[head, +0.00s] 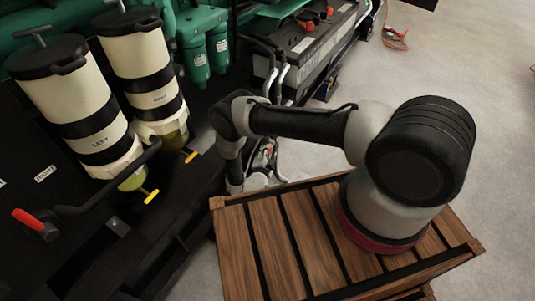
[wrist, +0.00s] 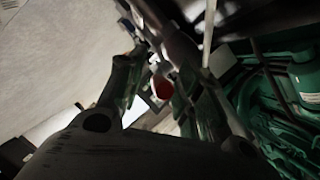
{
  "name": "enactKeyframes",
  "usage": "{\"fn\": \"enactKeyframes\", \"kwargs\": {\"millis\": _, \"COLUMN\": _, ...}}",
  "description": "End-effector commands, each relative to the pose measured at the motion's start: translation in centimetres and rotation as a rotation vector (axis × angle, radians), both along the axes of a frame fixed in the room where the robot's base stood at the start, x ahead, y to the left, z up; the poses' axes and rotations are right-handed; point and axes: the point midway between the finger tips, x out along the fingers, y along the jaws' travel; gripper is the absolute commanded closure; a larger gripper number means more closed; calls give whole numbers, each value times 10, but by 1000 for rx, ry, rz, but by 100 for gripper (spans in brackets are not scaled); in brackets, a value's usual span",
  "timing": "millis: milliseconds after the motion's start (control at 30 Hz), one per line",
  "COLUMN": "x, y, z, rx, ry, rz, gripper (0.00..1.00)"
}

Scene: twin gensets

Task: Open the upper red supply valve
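A valve with a red lever grip (head: 28,219) and a dark hub is at the far left of the head view, at the end of a black pipe. Another red part (wrist: 163,87) shows in the wrist view, between the fingers of my gripper (wrist: 160,76). I cannot tell whether it is a valve handle, or whether it is touched. The fingers stand apart, with nothing visibly clamped. In the head view my arm reaches left from its base and bends down beside the machine; the gripper end is hard to make out there.
Two cream filter canisters, labelled LEFT (head: 86,122) and RIGHT (head: 150,75), have yellow levers (head: 152,196) below. Batteries with red caps (head: 307,27) stand behind my arm. My arm's base sits on a slatted wooden crate (head: 265,230). Grey floor (head: 470,60) is open at right.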

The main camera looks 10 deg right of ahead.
Motion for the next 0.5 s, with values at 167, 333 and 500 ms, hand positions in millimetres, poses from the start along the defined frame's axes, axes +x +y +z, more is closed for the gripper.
{"fn": "enactKeyframes", "kwargs": {"millis": 167, "x": 0, "y": 0, "z": 0, "rx": 0, "ry": 0, "rz": 1, "gripper": 74}}
{"fn": "enactKeyframes", "kwargs": {"millis": 333, "x": 0, "y": 0, "z": 0, "rx": 0, "ry": 1, "rz": 1, "gripper": 100}}
{"fn": "enactKeyframes", "kwargs": {"millis": 500, "x": 0, "y": 0, "z": 0, "rx": 0, "ry": 1, "rz": 1, "gripper": 100}}
